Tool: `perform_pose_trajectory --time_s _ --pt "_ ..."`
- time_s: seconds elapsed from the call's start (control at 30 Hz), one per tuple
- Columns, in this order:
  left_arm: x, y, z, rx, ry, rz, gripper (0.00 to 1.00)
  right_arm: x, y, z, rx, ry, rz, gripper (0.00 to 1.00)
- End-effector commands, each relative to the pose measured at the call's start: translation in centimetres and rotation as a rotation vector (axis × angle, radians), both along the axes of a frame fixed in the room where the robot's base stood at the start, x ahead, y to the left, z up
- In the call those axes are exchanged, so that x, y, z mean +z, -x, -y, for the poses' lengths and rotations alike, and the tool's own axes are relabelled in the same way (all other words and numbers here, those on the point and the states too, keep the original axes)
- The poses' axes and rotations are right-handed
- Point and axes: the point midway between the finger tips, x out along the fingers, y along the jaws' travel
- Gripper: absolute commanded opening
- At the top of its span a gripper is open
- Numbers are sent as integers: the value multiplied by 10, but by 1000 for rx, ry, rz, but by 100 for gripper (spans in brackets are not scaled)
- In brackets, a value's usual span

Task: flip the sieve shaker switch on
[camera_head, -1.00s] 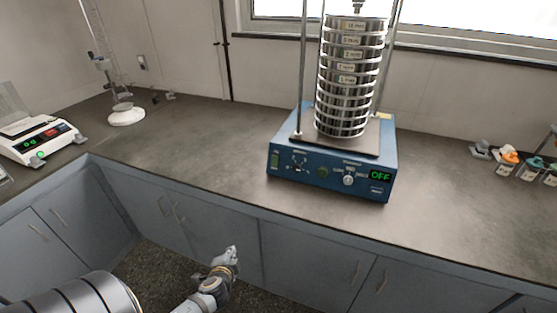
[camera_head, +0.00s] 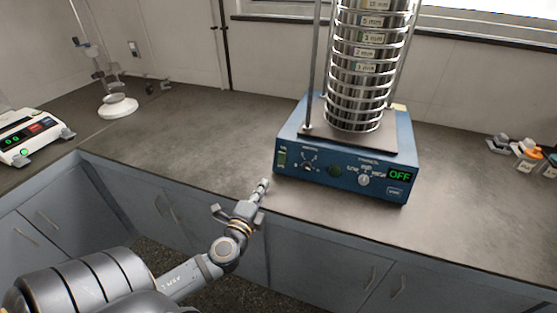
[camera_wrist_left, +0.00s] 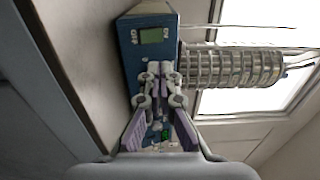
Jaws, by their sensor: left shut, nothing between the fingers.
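The sieve shaker (camera_head: 345,185) is a blue box on the counter with a tall stack of steel sieves (camera_head: 360,75) on top. Its front display (camera_head: 400,175) reads OFF in green. My left gripper (camera_head: 263,185) is shut and empty, just in front of and below the switch, apart from the panel. In the left wrist view, its closed fingers (camera_wrist_left: 160,72) point at the shaker's blue front, and a green patch (camera_wrist_left: 166,134) shows between the finger links. My right gripper is out of view.
A white balance (camera_head: 32,135) and a stand with a white base (camera_head: 118,106) are on the left of the grey counter (camera_head: 200,140).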

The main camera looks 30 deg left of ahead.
Motion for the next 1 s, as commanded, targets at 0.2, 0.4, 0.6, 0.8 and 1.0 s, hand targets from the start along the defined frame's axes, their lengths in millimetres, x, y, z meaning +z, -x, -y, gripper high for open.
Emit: perform_pose_trajectory --time_s 0.2,0.4,0.6,0.8,1.0 --pt "6 -43 -10 3 4 5 0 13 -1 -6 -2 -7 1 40" --pt "6 -84 -21 3 3 3 0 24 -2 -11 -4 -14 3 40" --pt "4 -115 -28 2 2 2 0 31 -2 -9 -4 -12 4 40" --pt "2 -127 -30 0 2 0 0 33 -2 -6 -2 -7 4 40" --pt "2 -127 -30 0 2 0 0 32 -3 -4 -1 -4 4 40"
